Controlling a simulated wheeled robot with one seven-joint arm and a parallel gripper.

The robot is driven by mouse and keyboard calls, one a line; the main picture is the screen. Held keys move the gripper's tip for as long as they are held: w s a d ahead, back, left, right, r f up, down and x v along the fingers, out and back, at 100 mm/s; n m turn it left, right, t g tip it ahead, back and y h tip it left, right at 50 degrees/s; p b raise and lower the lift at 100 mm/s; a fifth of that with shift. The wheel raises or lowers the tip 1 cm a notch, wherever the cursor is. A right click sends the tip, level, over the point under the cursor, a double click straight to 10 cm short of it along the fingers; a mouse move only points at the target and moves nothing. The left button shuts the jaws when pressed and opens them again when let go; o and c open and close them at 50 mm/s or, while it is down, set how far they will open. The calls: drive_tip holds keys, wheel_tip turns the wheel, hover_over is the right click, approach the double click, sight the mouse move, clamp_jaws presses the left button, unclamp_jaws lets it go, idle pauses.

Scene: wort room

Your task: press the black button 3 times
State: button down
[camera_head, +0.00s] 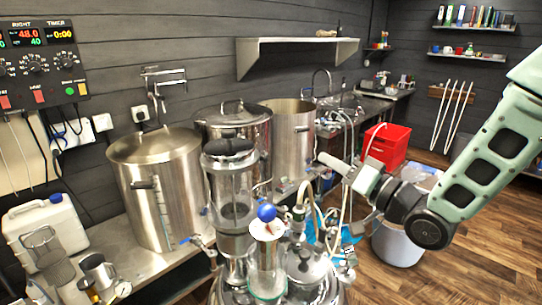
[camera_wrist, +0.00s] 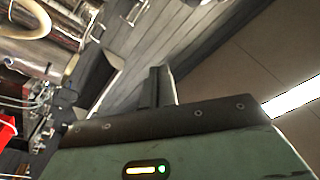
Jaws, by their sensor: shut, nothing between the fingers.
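A black control panel (camera_head: 40,65) hangs on the wall at the upper left in the head view. It has lit displays, dark round knobs, red switches and a green round button (camera_head: 68,90). I cannot make out a separate black button for certain. My gripper (camera_head: 325,159) is in the middle of the head view, reaching in from the right, far to the right of the panel and apart from it. Its fingers (camera_wrist: 157,86) also show in the wrist view, shut and empty. The panel is not visible in the wrist view.
Large steel pots (camera_head: 158,190) stand on the bench below and right of the panel. Glass and steel vessels, including one with a blue ball (camera_head: 267,212), stand in front. A white jug (camera_head: 45,235) is at the left. A red crate (camera_head: 387,145) is behind my arm.

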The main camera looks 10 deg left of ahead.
sight(264, 158)
drive_tip(key=shift+a, duration=0.1)
drive_tip(key=a, duration=0.8)
drive_tip(key=shift+s+a+p, duration=0.3)
drive_tip(key=shift+s+a, duration=0.05)
drive_tip(key=shift+s, duration=0.05)
drive_tip(key=shift+a, duration=0.15)
idle(1.6)
drive_tip(key=shift+a+b, duration=0.25)
drive_tip(key=shift+b, duration=0.1)
drive_tip(key=shift+a+b, duration=0.3)
drive_tip(key=shift+a, duration=0.25)
idle(0.6)
idle(0.4)
drive_tip(key=shift+d, duration=0.9)
